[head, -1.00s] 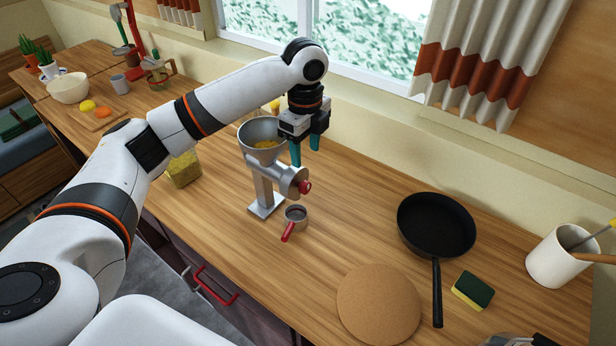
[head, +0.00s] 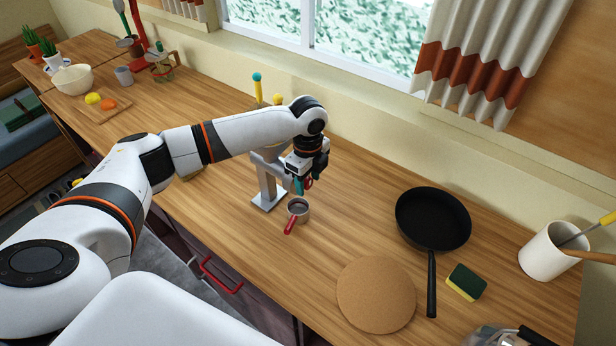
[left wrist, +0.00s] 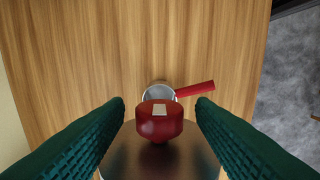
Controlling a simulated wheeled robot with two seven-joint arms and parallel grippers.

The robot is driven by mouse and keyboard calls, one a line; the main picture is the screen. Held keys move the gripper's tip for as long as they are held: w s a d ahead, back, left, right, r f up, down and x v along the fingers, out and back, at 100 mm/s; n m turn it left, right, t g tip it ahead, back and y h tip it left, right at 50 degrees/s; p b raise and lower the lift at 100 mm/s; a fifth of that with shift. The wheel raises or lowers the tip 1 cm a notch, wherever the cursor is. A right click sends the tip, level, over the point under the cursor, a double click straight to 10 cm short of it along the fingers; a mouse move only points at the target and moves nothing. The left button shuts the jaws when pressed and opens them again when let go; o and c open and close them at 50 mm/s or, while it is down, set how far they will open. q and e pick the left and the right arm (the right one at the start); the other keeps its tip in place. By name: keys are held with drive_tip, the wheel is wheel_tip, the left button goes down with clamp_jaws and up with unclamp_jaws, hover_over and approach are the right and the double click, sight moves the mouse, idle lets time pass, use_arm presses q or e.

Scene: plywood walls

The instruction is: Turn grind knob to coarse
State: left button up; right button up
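The grinder (head: 268,190) stands on the counter, its upper part and hopper largely hidden behind my left arm in the head view. Its red grind knob (left wrist: 159,121) shows in the left wrist view, with a pale mark on its top, in front of a round metal face (left wrist: 160,164). My left gripper (head: 302,184) is down at the knob. In the left wrist view its green fingers (left wrist: 160,108) are open, one on each side of the knob, with a gap on both sides. My right gripper is not in view.
A small metal cup with a red handle (head: 298,207) sits on the counter beside the grinder foot. A black pan (head: 432,218), a cork mat (head: 376,294), a sponge (head: 466,282) and a white utensil pot (head: 548,252) are to the right. The counter behind the pan is clear.

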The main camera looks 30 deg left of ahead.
use_arm(q)
drive_tip(key=c, duration=0.9)
drive_tip(key=shift+o, duration=0.2)
drive_tip(key=shift+t, duration=0.3)
drive_tip(key=t, duration=0.2)
drive_tip(key=shift+s+t, duration=0.3)
drive_tip(key=shift+s, duration=0.05)
drive_tip(key=t, duration=0.1)
drive_tip(key=t+b, duration=0.1)
drive_tip(key=shift+s+f+t+h+b, duration=0.2)
drive_tip(key=shift+f+t+h+b, duration=0.1)
drive_tip(key=shift+t+h, duration=0.1)
drive_tip(key=shift+s+f+t+h+b, duration=0.25)
drive_tip(key=shift+t+b, duration=1.75)
drive_tip(key=shift+b, duration=2.15)
drive_tip(key=shift+f+t+h+b, duration=0.3)
drive_tip(key=shift+t+b, duration=1.7)
drive_tip(key=shift+b, duration=2.1)
drive_tip(key=shift+s+f+t+h+b, duration=0.15)
drive_tip(key=shift+t+h+b, duration=0.2)
drive_tip(key=shift+t+b, duration=2.75)
drive_tip(key=shift+g+b, duration=1.05)
drive_tip(key=shift+g, duration=0.05)
